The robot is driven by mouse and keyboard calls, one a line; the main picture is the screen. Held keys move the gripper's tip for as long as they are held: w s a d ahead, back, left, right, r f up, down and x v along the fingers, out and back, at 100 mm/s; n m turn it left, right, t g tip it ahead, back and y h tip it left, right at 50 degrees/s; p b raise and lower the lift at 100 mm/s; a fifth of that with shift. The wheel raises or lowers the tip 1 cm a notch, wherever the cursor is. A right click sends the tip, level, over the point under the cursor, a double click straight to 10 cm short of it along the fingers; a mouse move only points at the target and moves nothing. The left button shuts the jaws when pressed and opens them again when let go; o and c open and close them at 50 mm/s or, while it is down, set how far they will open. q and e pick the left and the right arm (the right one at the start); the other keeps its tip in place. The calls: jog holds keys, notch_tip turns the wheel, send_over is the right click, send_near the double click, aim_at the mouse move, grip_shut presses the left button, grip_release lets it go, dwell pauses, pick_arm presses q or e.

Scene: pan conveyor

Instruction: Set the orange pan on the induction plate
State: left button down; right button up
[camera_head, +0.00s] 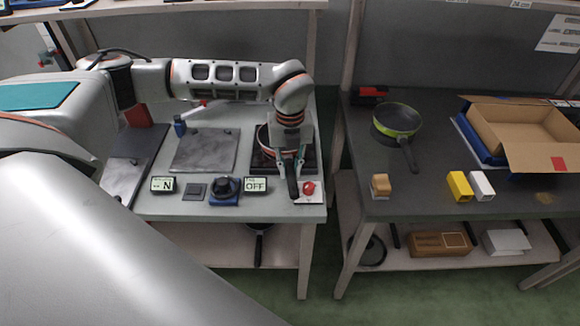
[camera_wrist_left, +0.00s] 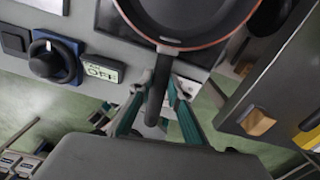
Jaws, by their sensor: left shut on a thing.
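The orange pan (camera_head: 263,139) has a dark inside and an orange rim; the left wrist view shows it large at the top (camera_wrist_left: 190,15). In the head view my left arm hides much of it. My left gripper (camera_head: 291,170) is shut on the pan's black handle (camera_wrist_left: 160,80), which points to the table's front edge. The dark induction plate (camera_head: 308,157) lies under the pan, and its edge shows in the left wrist view (camera_wrist_left: 115,22). I cannot tell whether the pan touches the plate. My right gripper is not in view.
A dial (camera_head: 224,187) and a display reading OFF (camera_head: 255,185) stand in front of the plate, with a red button (camera_head: 308,188) at the right corner. A grey slab (camera_head: 204,150) lies left. Across a gap, another table holds a green-rimmed pan (camera_head: 397,121) and an open box (camera_head: 520,125).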

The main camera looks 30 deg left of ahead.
pick_arm(q)
jog(key=c, duration=1.8)
grip_release()
notch_tip(320, 180, up, 12)
